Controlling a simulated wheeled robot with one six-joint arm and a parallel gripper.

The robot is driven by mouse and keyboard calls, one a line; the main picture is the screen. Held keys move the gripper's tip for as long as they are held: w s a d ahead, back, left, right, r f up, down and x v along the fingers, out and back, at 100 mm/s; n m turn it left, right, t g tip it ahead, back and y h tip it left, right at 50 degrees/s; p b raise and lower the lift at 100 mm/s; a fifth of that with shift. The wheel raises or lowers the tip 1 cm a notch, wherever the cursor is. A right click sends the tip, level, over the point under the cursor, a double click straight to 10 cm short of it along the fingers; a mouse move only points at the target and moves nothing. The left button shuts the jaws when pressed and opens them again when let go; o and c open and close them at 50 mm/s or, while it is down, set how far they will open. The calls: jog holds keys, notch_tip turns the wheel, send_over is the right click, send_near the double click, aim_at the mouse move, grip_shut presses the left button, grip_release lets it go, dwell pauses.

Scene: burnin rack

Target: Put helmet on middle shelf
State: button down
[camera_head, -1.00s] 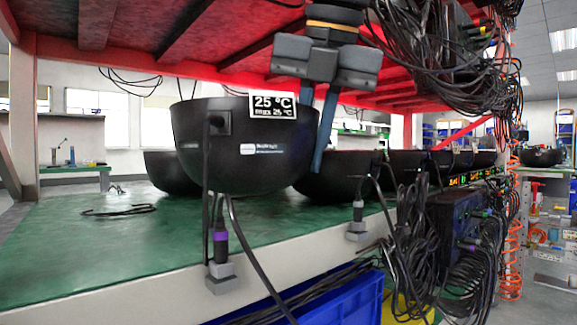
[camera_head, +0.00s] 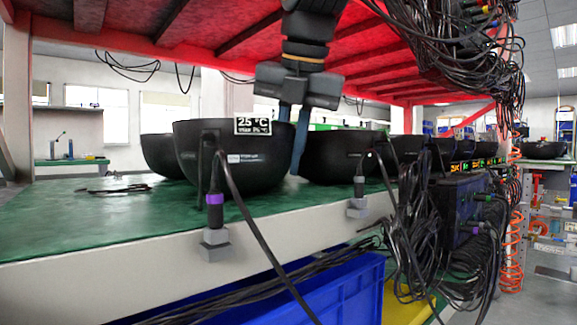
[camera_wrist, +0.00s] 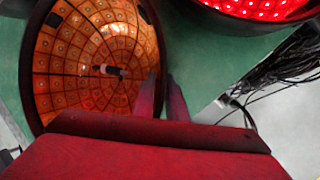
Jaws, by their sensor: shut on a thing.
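My gripper (camera_head: 292,125) points down and is shut on the helmet's right rim, one finger inside and one outside. In the wrist view the helmet's inside (camera_wrist: 90,60) glows orange, and my gripper's fingers (camera_wrist: 162,80) straddle its rim. The helmet is low over the shelf; I cannot tell whether its base fully rests. A black cable hangs from its front.
Another black helmet (camera_head: 340,157) is close on the right; in the wrist view it glows red (camera_wrist: 255,8). One more (camera_head: 158,155) is behind on the left. The red upper shelf (camera_head: 150,40) is overhead. Cable bundles (camera_head: 425,210) hang right.

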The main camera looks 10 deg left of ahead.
jog(key=shift+w+f, duration=0.1)
jog(key=c, duration=1.8)
grip_release()
jog(key=shift+f, duration=0.1)
jog(key=shift+o, duration=0.2)
jog(key=p+v, duration=0.4)
jog(key=v, duration=0.3)
jog(key=shift+r, duration=0.4)
